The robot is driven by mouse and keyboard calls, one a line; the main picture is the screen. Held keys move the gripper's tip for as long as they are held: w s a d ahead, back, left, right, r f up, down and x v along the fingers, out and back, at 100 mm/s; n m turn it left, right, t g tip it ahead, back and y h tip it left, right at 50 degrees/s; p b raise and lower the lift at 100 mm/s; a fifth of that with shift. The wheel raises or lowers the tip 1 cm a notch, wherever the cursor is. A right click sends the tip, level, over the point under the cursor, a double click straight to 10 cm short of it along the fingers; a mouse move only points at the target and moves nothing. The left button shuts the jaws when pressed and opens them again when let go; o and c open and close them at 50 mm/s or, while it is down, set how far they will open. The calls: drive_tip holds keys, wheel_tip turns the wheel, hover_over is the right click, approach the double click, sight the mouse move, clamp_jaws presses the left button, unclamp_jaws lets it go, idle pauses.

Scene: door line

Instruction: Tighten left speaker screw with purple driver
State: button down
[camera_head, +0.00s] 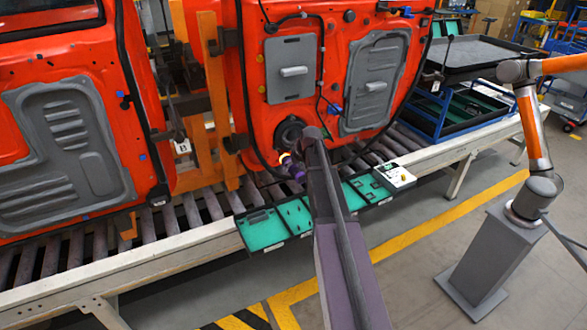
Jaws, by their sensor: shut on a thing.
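A round black speaker (290,134) sits low in the orange door panel (335,30), left of my arm's upper end. A small purple driver (295,169) shows just below the speaker, with a pale, yellowish part at its upper left. My gripper (299,172) is at the driver, small and mostly hidden beside my arm, and is shut on it. The driver is close to the speaker's lower edge; I cannot tell whether its tip touches a screw. The speaker screws are too small to make out, and my arm covers the area to the right.
Teal trays (262,230) line the front edge of the roller conveyor (190,212), with a white box (396,176) at their right end. Another orange door (70,130) stands left. A blue rack (455,110) and an orange robot arm (535,130) on a grey pedestal stand right.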

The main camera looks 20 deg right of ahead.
sight(303, 174)
drive_tip(key=shift+w, duration=0.4)
idle(0.4)
drive_tip(key=shift+s, duration=0.15)
idle(0.6)
drive_tip(key=shift+s+d, duration=0.1)
drive_tip(key=shift+s, duration=3.3)
